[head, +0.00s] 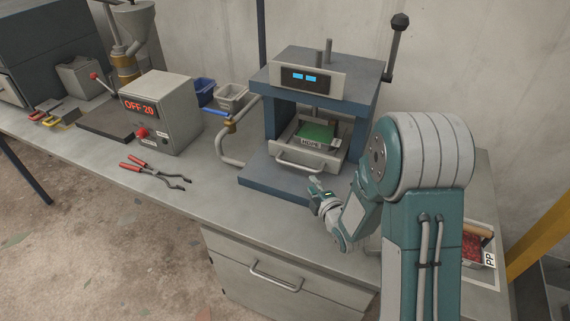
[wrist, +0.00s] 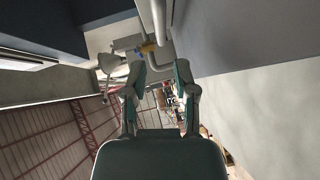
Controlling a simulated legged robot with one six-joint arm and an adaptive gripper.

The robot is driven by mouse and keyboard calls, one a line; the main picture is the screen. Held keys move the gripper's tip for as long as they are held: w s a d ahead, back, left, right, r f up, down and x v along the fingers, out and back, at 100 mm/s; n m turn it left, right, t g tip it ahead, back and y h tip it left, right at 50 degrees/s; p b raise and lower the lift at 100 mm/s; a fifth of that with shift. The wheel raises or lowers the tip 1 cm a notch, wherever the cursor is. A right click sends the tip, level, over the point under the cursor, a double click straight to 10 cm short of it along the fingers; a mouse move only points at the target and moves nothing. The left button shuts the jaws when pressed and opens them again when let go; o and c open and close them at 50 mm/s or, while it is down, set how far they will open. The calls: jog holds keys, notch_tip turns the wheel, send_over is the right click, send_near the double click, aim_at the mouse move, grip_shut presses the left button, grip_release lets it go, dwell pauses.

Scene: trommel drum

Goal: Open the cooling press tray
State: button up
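The cooling press (head: 325,80) is a blue-grey frame with a lit blue display, standing on the bench. Its tray (head: 320,163) sits low between the posts, with a curved metal handle (head: 300,166) on its front. A green piece (head: 318,131) lies in the tray, by a label that seems to read HDPE. My gripper (head: 316,186) is just in front of and below the right end of the handle, near the press base, apparently apart from it. In the wrist view my gripper (wrist: 160,72) shows two spread fingers with nothing between them. The tray is not clearly identifiable there.
A pipe with a blue-handled valve (head: 229,125) stands left of the press. Red-handled tongs (head: 155,173) and a control box reading OFF 20 (head: 163,112) are further left. A drawer (head: 285,280) is below the bench front. A tray of red material (head: 478,248) is at right.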

aim_at(296, 167)
jog(key=shift+w+a+f, duration=0.1)
jog(key=shift+a+f, duration=0.1)
jog(key=shift+a, duration=0.05)
jog(key=x, duration=1)
jog(key=shift+w+a, duration=0.15)
jog(key=shift+w, duration=0.1)
grip_shut()
